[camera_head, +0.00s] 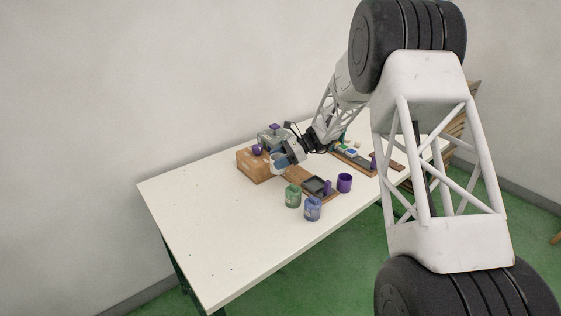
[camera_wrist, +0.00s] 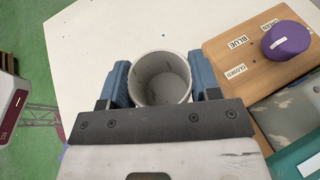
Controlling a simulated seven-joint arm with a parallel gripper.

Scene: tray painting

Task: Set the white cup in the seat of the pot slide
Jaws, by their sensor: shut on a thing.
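The white cup (camera_wrist: 163,92) is between the two blue fingers of my gripper (camera_wrist: 160,80) in the wrist view, its open mouth facing the camera and its inside looking empty. My gripper is shut on it. In the head view my gripper (camera_head: 283,160) holds the cup (camera_head: 277,169) beside the wooden box, over the table's middle. I cannot tell there whether the cup touches anything below. A wooden board with a dark square and a purple upright handle (camera_head: 327,187) lies to the right; I cannot tell whether it is the pot slide. No seat shows clearly.
The wooden box (camera_head: 246,166) has a purple knob (camera_wrist: 287,41) and labels reading BLUE, GREEN and CLOSED. The white table (camera_head: 215,230) is clear at left.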

